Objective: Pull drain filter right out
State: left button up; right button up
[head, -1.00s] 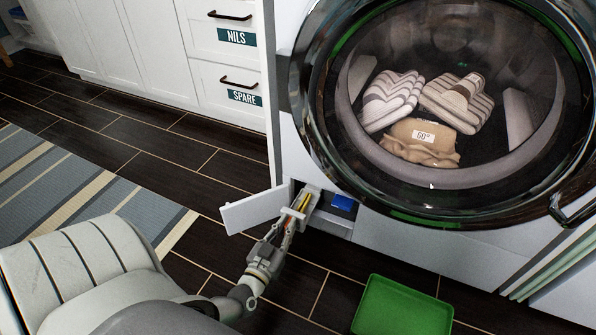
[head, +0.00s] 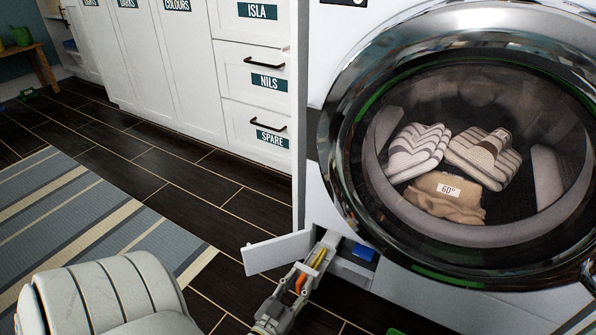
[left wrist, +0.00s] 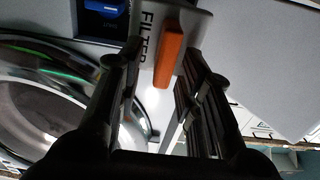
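The drain filter (left wrist: 145,38), a pale piece marked FILTER with an orange handle (left wrist: 170,55), shows in the left wrist view. My left gripper (left wrist: 158,75) has its fingers apart, one on each side of the orange handle, with a visible gap on the left side. In the head view my left gripper (head: 306,274) is at the low opening of the washing machine (head: 318,200), beside the open white flap (head: 277,251). The gripper partly hides the filter there, so its depth in the opening is unclear. My right gripper is not in view.
A blue item (head: 363,252) sits in the opening, right of the gripper. The round glass door (head: 465,130) is above, with laundry behind it. A green tray (head: 396,332) barely shows at the bottom edge. White drawers (head: 255,90) stand left.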

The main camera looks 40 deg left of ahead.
pick_arm(q)
jog(key=shift+r, duration=0.1)
jog(key=shift+r, duration=4.95)
